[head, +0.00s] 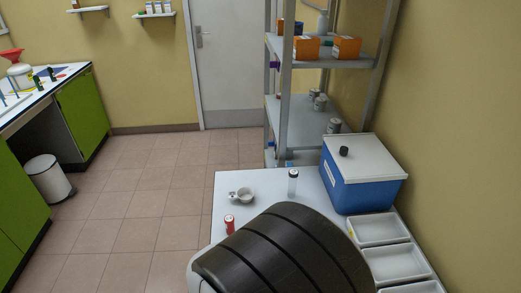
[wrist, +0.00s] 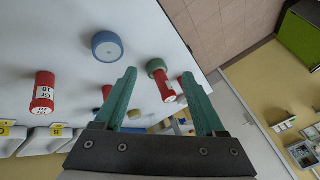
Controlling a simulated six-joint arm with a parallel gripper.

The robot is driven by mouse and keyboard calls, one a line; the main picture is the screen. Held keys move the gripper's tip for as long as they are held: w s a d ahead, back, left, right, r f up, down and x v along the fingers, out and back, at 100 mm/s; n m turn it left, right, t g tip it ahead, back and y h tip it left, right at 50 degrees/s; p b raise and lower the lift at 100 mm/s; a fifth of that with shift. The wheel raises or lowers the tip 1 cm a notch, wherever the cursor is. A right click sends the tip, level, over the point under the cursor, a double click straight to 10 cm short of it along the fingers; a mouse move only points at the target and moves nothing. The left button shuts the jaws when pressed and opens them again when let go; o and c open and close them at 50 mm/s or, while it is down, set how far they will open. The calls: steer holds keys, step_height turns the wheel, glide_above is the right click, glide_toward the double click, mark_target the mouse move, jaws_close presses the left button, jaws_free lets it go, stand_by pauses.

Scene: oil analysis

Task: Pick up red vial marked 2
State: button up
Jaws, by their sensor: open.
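In the wrist view my gripper (wrist: 159,73) is open, its two green fingers spread with nothing held. A red vial (wrist: 166,90) with a green round end and a white label lies in view between the fingertips, beyond them. Its mark is too small to read. A larger red cylinder labelled "Gr 10" (wrist: 43,92) is at the left. Other red pieces are partly hidden behind the fingers. In the head view a red vial (head: 229,224) with a white label stands on the white table, beside my dark arm. I cannot tell which vial is marked 2.
A blue round object (wrist: 107,46) is near the fingers. A metal shelf (head: 325,125) rises behind.

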steer(key=d+f+h, duration=0.2)
steer(key=d+t+h, duration=0.1)
steer(key=shift+s+f, duration=0.25)
steer(key=shift+f, duration=0.15)
steer(key=s+d+r+n+t+h, duration=0.1)
steer(key=s+d+t+h, duration=0.15)
steer(key=d+h, duration=0.25)
steer(key=shift+t, duration=0.25)
steer(key=x, duration=0.9)
steer(key=shift+w+d+r, duration=0.2)
steer(key=shift+w+r, duration=0.05)
steer(key=shift+w, duration=0.3)
steer(key=x, duration=0.6)
steer(key=shift+d+r, duration=0.25)
steer(key=shift+r, duration=0.1)
jaws_close()
